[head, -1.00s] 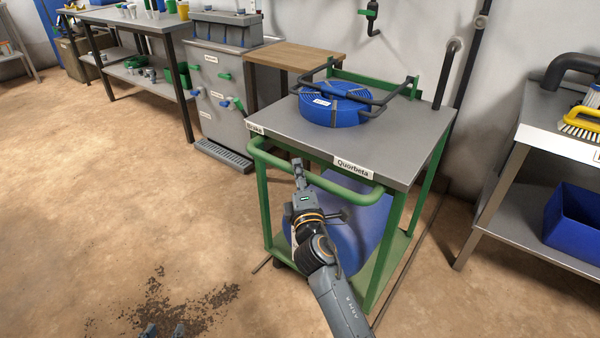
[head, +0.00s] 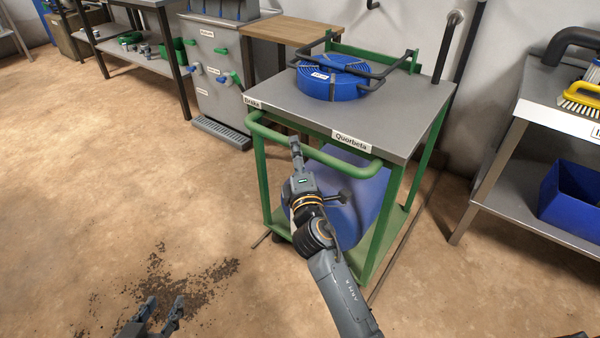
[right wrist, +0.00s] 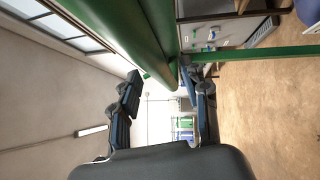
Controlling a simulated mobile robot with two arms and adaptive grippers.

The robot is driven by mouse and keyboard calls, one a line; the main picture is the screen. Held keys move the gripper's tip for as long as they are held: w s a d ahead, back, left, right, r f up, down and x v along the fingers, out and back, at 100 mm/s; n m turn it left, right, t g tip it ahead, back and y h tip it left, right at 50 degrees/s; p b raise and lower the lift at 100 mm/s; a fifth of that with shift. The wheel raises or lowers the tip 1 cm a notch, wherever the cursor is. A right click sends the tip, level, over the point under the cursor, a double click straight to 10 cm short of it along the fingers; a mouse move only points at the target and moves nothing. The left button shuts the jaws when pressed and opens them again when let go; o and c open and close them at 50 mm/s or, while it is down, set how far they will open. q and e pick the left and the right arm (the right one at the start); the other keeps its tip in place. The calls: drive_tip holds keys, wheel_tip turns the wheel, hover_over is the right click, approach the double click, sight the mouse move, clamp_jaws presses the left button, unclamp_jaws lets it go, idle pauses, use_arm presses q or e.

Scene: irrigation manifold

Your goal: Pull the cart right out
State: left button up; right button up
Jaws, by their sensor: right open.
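The cart (head: 300,118) has a grey top, a green frame and a green bar handle (head: 335,162) at its front. Its front edge carries a "Quorbeta" label (head: 351,142) and, at the left corner, a "Brake" label (head: 252,102). My right gripper (head: 296,147) is open at the handle, left of its middle. In the right wrist view the green bar (right wrist: 150,40) reaches in between the open fingers (right wrist: 163,88); contact is unclear. My left gripper (head: 160,312) is open and empty, low at the left, over the floor.
A blue reel (head: 330,82) sits on the cart and a blue drum (head: 350,195) on its lower shelf. A grey sink unit (head: 215,75) and wooden table (head: 285,28) stand behind left. A shelf bench (head: 500,185) stands right. Floor in front and left is open, with scattered dirt (head: 190,285).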

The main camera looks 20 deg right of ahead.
drive_tip(key=s+a+f, duration=0.1)
drive_tip(key=s, duration=0.9)
drive_tip(key=shift+f, duration=0.25)
drive_tip(key=shift+s, duration=0.1)
